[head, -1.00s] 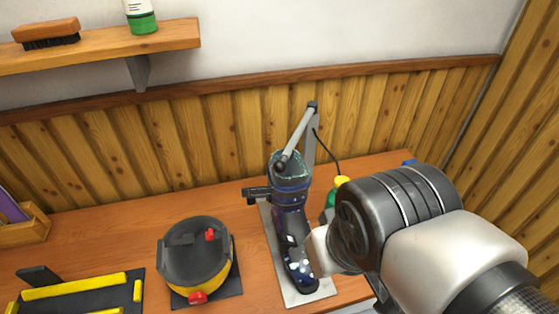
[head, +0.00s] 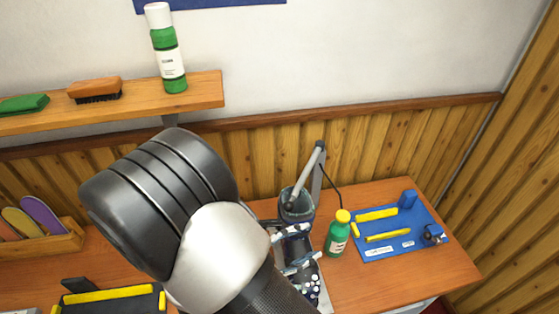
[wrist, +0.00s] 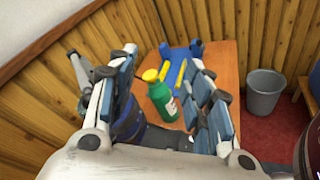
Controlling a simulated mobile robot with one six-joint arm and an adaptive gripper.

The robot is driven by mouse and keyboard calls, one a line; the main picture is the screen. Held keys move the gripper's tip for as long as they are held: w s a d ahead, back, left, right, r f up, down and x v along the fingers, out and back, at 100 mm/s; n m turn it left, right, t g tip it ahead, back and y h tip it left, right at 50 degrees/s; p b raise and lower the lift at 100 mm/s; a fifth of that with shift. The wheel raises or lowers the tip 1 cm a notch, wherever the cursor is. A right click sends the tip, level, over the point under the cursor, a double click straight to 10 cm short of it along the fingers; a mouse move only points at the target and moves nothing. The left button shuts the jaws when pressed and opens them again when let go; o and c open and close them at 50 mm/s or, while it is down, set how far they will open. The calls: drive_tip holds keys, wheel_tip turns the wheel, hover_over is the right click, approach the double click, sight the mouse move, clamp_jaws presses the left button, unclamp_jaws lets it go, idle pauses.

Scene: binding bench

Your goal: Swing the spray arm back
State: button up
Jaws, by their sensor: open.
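The grey spray arm (head: 307,178) slopes from the top of its post (head: 317,187) down to the open top of a dark boot (head: 298,215) in the head view. Its lower end is over the boot's opening. In the wrist view the spray arm (wrist: 83,75) shows at the left, outside the left finger. My gripper (head: 293,250) is in front of the boot, hiding part of it. In the wrist view my gripper (wrist: 163,60) is open, its blue-padded fingers wide apart. The dark blue boot (wrist: 130,125) is partly hidden behind the left finger.
A green bottle with a yellow cap (head: 338,232) stands close right of the boot. A blue mat with yellow strips (head: 400,230) lies beyond it. A grey bin (wrist: 264,92) stands on the floor.

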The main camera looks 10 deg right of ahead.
sight(287, 208)
drive_tip(key=w+a+f+n+t+y+p, duration=0.2)
drive_tip(key=a+f+n+t+y+p, duration=0.2)
drive_tip(key=a+n+t, duration=0.45)
drive_tip(key=shift+n, duration=0.25)
drive_tip(key=x, duration=0.5)
drive_tip(key=p+x, duration=0.1)
drive_tip(key=x, duration=0.5)
drive_tip(key=p+x, duration=0.1)
drive_tip(key=x, duration=0.5)
drive_tip(key=shift+w+d+f, duration=0.2)
drive_tip(key=shift+f, duration=0.1)
drive_tip(key=shift+c, duration=0.3)
clamp_jaws()
